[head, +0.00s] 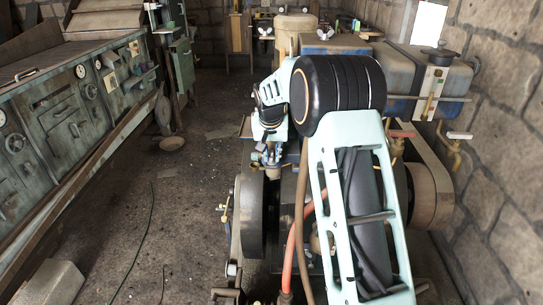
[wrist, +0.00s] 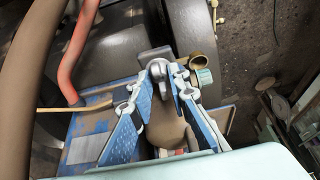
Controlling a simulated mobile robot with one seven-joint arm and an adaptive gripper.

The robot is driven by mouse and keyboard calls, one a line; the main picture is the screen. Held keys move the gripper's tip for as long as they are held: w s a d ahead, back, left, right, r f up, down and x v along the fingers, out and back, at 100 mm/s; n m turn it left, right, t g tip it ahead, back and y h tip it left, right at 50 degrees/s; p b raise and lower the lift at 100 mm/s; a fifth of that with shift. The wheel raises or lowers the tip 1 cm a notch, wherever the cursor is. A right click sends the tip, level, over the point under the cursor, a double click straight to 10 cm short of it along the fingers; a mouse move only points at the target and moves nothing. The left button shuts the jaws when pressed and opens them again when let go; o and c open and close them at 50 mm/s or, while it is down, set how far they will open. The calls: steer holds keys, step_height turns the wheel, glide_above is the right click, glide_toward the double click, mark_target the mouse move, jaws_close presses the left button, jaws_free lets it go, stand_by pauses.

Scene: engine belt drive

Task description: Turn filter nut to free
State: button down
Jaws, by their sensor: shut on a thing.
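My gripper (wrist: 159,76) has its two blue-padded fingers closing in toward a grey metal piece, which I take to be the filter nut (wrist: 158,70). The piece sits between the fingertips in the wrist view. A brownish rounded body (wrist: 166,130) shows between the fingers, partly hidden by them. In the head view my gripper (head: 271,158) points down at the engine, left of my arm. The nut cannot be made out there.
A dark wheel (head: 250,215) stands just below my gripper, and a belt wheel (head: 428,195) is at the right. A red hose (wrist: 76,55) runs close by in the wrist view. A workbench (head: 65,120) lines the left; the floor (head: 160,220) between is mostly clear.

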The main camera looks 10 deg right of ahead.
stand_by(0.3)
steer(key=c, duration=1.8)
jaws_free()
steer(key=shift+c, duration=0.2)
steer(key=shift+r, duration=0.1)
steer(key=d+v, duration=0.1)
steer(key=v, duration=1)
steer(key=shift+s+a+r, duration=0.2)
steer(key=shift+a+r, duration=0.2)
steer(key=shift+a, duration=0.05)
